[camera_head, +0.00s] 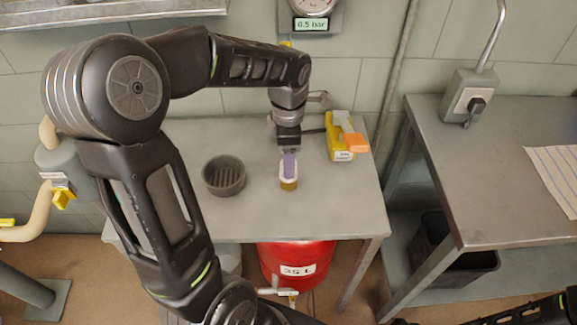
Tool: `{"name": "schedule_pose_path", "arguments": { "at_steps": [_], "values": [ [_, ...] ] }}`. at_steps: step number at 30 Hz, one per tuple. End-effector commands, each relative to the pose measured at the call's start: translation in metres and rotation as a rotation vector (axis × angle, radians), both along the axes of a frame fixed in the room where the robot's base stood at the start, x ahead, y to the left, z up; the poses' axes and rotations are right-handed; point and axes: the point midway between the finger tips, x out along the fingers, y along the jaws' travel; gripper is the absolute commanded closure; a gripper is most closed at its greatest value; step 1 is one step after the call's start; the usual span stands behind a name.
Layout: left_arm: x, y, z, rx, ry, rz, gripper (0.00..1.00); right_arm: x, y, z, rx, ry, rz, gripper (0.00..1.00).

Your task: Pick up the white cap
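A white cap (288,181) tops a small amber-brown container (288,186) that stands upright on the grey table (260,222). My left gripper (289,168) points down right over the cap, with its purple finger overlapping the cap in the picture. Its fingers line up with each other from this view, so the gap between them and any contact with the cap cannot be made out. My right gripper is not visible; only dark parts of my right arm show at the lower right corner.
A dark round ribbed bowl (224,176) stands left of the container. A yellow box (339,137) with an orange-tipped item is at the back right. A red tank (296,262) is under the table. A second metal table (500,150) with a striped cloth (556,178) stands right.

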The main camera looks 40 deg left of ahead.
Motion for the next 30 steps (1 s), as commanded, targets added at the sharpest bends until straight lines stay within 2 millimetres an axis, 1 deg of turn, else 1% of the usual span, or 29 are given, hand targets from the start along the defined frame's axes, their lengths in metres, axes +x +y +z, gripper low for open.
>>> {"name": "schedule_pose_path", "arguments": {
  "at_steps": [1, 3, 6, 24, 26, 30],
  "values": [
    [-0.001, 0.000, -0.007, -0.001, 0.004, 0.000, 0.42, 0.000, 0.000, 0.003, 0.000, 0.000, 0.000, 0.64],
    [0.000, 0.000, -0.017, -0.002, 0.004, 0.000, 0.42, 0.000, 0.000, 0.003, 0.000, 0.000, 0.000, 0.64],
    [0.000, 0.000, -0.025, -0.002, 0.001, 0.000, 0.42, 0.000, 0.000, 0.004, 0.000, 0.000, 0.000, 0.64],
    [0.000, 0.000, -0.026, -0.001, 0.000, 0.000, 0.42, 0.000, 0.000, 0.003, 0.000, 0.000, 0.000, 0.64],
    [0.000, 0.000, -0.026, -0.001, 0.000, 0.000, 0.46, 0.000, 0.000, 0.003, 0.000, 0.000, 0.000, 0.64],
    [0.000, 0.000, -0.026, -0.001, 0.000, 0.000, 0.58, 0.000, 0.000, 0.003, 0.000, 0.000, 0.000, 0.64]
  ]
}}
